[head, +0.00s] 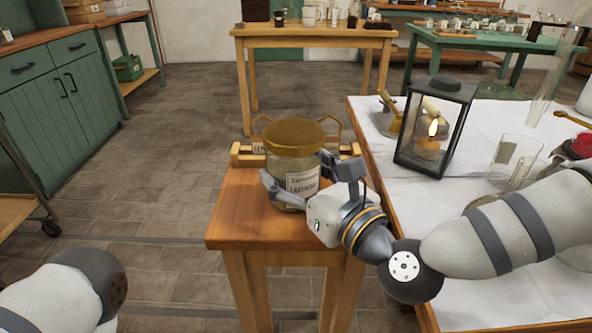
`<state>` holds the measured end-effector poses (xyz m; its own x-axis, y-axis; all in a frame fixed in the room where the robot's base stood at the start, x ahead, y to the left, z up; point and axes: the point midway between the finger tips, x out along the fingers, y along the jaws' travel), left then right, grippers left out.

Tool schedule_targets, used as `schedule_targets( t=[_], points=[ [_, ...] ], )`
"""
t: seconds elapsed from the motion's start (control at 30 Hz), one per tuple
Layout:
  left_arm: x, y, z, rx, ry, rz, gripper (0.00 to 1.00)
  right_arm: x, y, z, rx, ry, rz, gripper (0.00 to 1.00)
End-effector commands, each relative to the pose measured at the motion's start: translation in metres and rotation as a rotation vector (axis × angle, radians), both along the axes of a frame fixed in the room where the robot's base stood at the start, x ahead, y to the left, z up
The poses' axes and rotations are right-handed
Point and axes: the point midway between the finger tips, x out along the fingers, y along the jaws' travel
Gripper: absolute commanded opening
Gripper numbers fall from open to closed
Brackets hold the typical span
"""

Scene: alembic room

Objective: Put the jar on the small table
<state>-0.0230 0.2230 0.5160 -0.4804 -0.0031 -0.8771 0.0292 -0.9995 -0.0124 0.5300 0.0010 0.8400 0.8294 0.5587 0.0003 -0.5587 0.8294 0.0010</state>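A glass jar (296,160) with a gold lid and a white label stands upright at the small wooden table (245,210), over its top near the middle. I cannot tell for sure whether its base touches the wood. My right gripper (292,188) has its fingers around the jar's lower body, one on the left side and one on the right, and looks closed on it. Of my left arm only a rounded link (85,285) shows at the lower left; its gripper is out of view.
A wooden rack (247,155) lies at the small table's back edge, behind the jar. To the right, a white-covered table (470,270) holds a black lantern (437,125) with a lit candle and a clear glass beaker (513,160). The floor left of the small table is clear.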

Motion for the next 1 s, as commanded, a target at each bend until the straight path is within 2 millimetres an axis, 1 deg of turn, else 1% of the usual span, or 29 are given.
schedule_targets(
  t=[0.1, 0.2, 0.23, 0.27, 0.3, 0.33, 0.6, 0.7, 0.77, 0.83, 1.0],
  points=[
    [0.0, 0.0, 0.0, 0.0, -0.001, 0.0, 0.9, 0.0, 0.0, 0.002, 0.001, -0.003, 0.0, 0.3],
    [-0.001, 0.0, -0.002, 0.0, 0.004, 0.0, 0.9, 0.0, 0.0, -0.002, 0.002, -0.001, 0.0, 0.3],
    [-0.001, 0.0, -0.002, 0.0, 0.004, 0.0, 0.9, 0.0, 0.0, -0.003, 0.001, 0.001, 0.0, 0.72],
    [-0.001, 0.0, -0.002, 0.0, 0.003, 0.0, 0.9, 0.0, 0.0, -0.002, 0.001, -0.001, 0.0, 0.79],
    [-0.001, 0.0, -0.001, 0.0, 0.003, 0.0, 0.9, 0.0, 0.0, -0.001, 0.001, -0.001, 0.0, 0.88],
    [-0.001, 0.0, -0.001, 0.0, 0.003, 0.0, 0.9, 0.0, 0.0, -0.001, 0.001, -0.001, 0.0, 0.9],
    [-0.001, 0.0, -0.001, 0.0, 0.003, 0.0, 0.9, 0.0, 0.0, -0.001, 0.001, -0.001, 0.0, 0.9],
    [0.001, 0.0, 0.002, 0.0, -0.004, 0.0, 0.9, 0.0, -0.001, 0.005, -0.001, -0.003, 0.0, 0.9],
    [0.0, 0.0, 0.001, 0.0, -0.001, 0.0, 0.9, -0.007, -0.006, 0.001, 0.0, 0.001, 0.0, 0.9],
    [0.0, 0.0, 0.0, 0.0, -0.001, 0.0, 0.9, -0.019, -0.014, 0.001, 0.001, 0.003, -0.002, 0.9],
    [-0.001, 0.0, -0.001, 0.0, 0.002, 0.0, 0.9, -0.057, -0.04, 0.0, 0.002, 0.005, -0.002, 0.9]
  ],
)
